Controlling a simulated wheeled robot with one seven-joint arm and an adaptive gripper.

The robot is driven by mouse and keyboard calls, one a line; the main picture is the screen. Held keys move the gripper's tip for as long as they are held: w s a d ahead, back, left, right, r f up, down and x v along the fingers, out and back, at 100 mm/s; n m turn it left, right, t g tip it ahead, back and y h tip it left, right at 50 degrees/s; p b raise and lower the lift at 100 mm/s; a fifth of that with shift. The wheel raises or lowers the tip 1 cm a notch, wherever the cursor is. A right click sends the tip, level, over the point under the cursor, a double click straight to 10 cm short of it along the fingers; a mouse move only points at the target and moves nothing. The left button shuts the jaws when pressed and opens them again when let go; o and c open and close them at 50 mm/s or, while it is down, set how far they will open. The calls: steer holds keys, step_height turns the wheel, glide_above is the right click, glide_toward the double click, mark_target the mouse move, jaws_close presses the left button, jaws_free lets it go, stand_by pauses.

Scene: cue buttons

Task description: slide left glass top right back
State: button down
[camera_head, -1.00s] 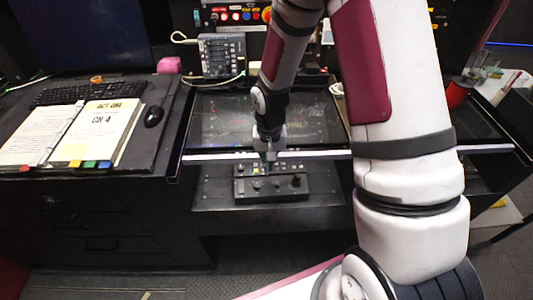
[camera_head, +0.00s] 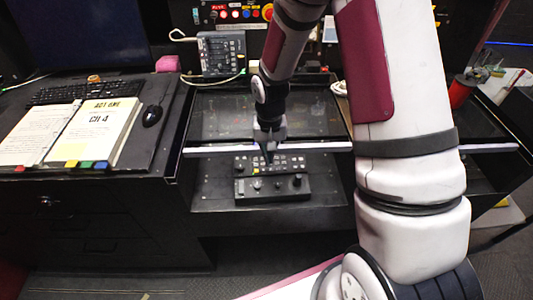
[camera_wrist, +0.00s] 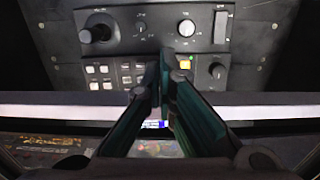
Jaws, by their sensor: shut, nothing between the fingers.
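The left glass top (camera_head: 220,113) is a dark, see-through pane with a pale front edge bar. It lies over the middle console, and part of it is hidden behind my arm. My gripper (camera_head: 268,161) is shut and empty, pointing down at the pale front bar. In the wrist view the closed fingers (camera_wrist: 164,60) reach across the pale bar (camera_wrist: 55,113) of the glass top. I cannot tell whether they touch it.
A black control panel (camera_head: 272,188) with knobs and a lit button sits in the uncovered bay in front of the bar. A keyboard (camera_head: 88,93), open binder (camera_head: 105,123) and mouse (camera_head: 152,116) lie on the left desk. A small mixer (camera_head: 222,54) stands behind the glass.

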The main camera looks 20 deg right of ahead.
steer(key=w+d+b, duration=0.1)
steer(key=w+b, duration=0.1)
steer(key=w, duration=0.3)
steer(key=shift+w+d, duration=0.4)
stand_by(0.4)
steer(key=shift+w+d+b, duration=0.45)
steer(key=shift+w+b, duration=0.45)
steer(key=shift+w, duration=0.5)
steer(key=shift+w+d+b, duration=0.5)
steer(key=shift+w+b, duration=0.45)
steer(key=shift+w, duration=0.5)
steer(key=shift+w+d+b, duration=0.45)
steer(key=shift+w+b, duration=0.45)
steer(key=shift+w, duration=0.6)
steer(key=shift+w+d+b, duration=0.45)
steer(key=shift+w+b, duration=0.45)
steer(key=shift+w, duration=0.5)
steer(key=shift+w+d+b, duration=0.5)
steer(key=shift+w+b, duration=0.45)
steer(key=shift+w, duration=0.4)
steer(key=shift+w+d+b, duration=0.45)
steer(key=shift+w+b, duration=0.45)
steer(key=shift+w, duration=0.5)
